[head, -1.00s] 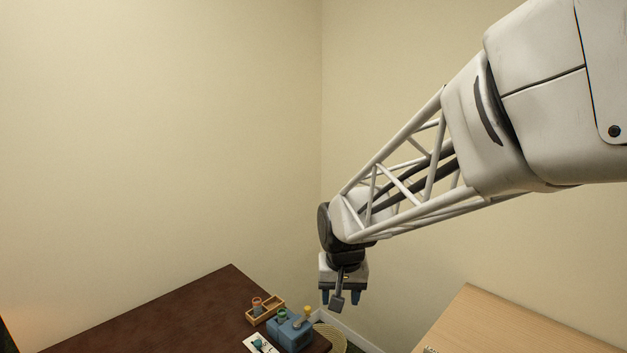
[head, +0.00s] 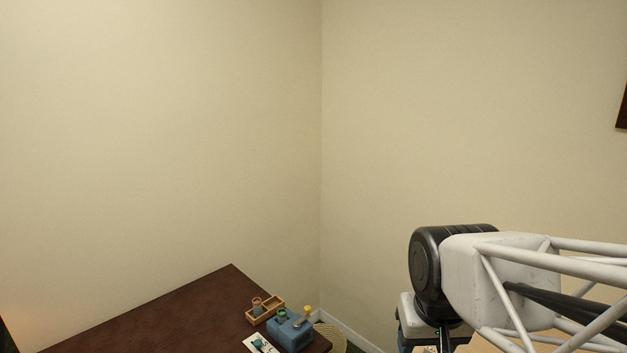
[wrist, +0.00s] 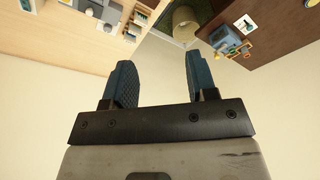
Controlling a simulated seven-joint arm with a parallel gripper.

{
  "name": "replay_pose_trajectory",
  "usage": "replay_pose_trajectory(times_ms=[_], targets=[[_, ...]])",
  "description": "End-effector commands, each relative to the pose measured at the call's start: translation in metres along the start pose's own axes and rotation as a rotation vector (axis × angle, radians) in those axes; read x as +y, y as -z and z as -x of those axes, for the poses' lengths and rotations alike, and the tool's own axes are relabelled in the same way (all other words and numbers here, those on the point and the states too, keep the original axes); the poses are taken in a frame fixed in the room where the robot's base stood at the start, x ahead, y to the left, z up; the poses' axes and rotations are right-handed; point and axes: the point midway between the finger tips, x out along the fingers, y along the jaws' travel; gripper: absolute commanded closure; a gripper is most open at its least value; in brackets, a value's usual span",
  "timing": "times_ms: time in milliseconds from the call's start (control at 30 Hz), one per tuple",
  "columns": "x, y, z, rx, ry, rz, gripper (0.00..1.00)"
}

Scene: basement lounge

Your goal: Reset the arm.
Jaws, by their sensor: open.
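My gripper shows in the wrist view (wrist: 160,85) with its two blue fingers apart and nothing between them. In the head view my arm is at the lower right, and the gripper is mostly cut off by the bottom edge of the picture. The gripper is away from the dark brown table, in open air near the light wooden surface.
A dark brown table (head: 180,310) holds a blue box (head: 290,334), a wooden tray (head: 276,304) with a small cup-like item, and a white card (head: 252,343). A light wooden surface (wrist: 60,50) with several small items is at upper left in the wrist view. A round woven basket (wrist: 186,22) stands between them.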

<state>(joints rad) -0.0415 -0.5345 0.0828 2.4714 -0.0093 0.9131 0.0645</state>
Motion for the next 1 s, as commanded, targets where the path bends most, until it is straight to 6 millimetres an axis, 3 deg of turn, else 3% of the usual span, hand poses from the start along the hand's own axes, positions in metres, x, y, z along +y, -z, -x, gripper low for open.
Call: replay_pose_trajectory(times_ms=[133, 333, 1000], targets=[[0.010, -0.025, 0.006, 0.014, -0.006, -0.002, 0.48], [0.017, -0.043, 0.009, 0.023, -0.010, -0.001, 0.48], [0.018, -0.047, 0.010, 0.023, -0.011, -0.001, 0.48]])
